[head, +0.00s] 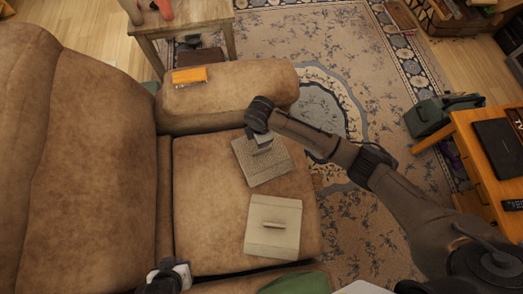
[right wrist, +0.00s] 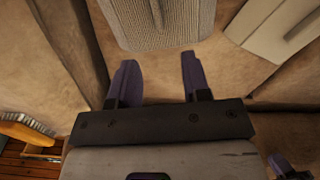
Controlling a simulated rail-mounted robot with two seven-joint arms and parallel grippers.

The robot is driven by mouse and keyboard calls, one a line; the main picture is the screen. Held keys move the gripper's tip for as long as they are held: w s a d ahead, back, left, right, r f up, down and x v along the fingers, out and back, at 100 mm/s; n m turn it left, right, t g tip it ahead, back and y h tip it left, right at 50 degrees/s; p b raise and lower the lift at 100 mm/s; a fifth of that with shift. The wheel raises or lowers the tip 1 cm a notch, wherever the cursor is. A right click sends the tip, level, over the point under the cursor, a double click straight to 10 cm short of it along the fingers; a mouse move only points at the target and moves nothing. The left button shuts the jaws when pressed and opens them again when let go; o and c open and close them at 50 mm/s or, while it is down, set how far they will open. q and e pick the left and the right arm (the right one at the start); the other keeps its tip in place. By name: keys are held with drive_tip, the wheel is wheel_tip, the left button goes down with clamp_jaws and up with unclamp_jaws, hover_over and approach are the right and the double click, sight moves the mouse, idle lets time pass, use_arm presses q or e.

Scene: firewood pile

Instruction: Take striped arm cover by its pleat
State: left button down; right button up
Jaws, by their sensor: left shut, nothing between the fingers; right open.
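The grey, finely striped arm cover (head: 268,168) lies flat on the sofa seat. Its raised pleat (right wrist: 157,14) shows at the top of the right wrist view. My right gripper (head: 262,136) is over the cover's far end in the head view, partly hiding it. In the right wrist view this gripper (right wrist: 157,58) is open and empty, its two purple fingers spread just short of the cover's near edge, with the pleat ahead between their lines. My left gripper (head: 182,268) is shut and empty at the bottom of the head view, away from the cover.
A plain beige cover (head: 285,245) with its own ridge lies nearer on the seat. An orange item (head: 190,75) rests on the sofa arm (head: 240,85). The backrest (head: 80,150) rises at left. A wooden table (head: 470,135) with a laptop stands at right.

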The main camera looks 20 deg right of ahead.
drive_tip(key=b, duration=0.3)
hover_over(260, 151)
wheel_tip(260, 151, down, 9)
drive_tip(key=shift+s+r, duration=0.1)
drive_tip(key=shift+r, duration=0.05)
drive_tip(key=f+b, duration=0.3)
drive_tip(key=f, duration=0.1)
drive_tip(key=shift+w+f, duration=0.2)
drive_tip(key=shift+f+b, duration=0.45)
drive_tip(key=shift+c, duration=1.4)
clamp_jaws()
